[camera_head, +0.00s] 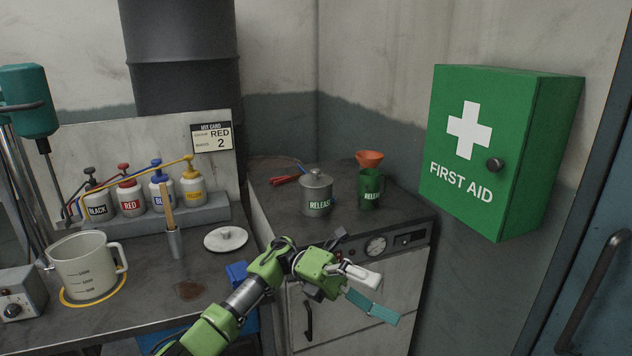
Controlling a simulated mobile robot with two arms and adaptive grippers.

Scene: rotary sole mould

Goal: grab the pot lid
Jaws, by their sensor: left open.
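A grey metal pot marked RELEASE (317,199) stands upright on the dark top of the cabinet, with a grey knobbed lid (316,178) on it. I cannot tell from the picture alone which one is the pot lid. My left gripper (386,300) is open and empty in front of the cabinet, below and to the right of the pot and apart from both lids. My right gripper is not in view.
A white measuring jug (87,266), a stick holder (175,243) and pump bottles (130,199) occupy the worktop. A green first-aid box (470,190) projects from the wall.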

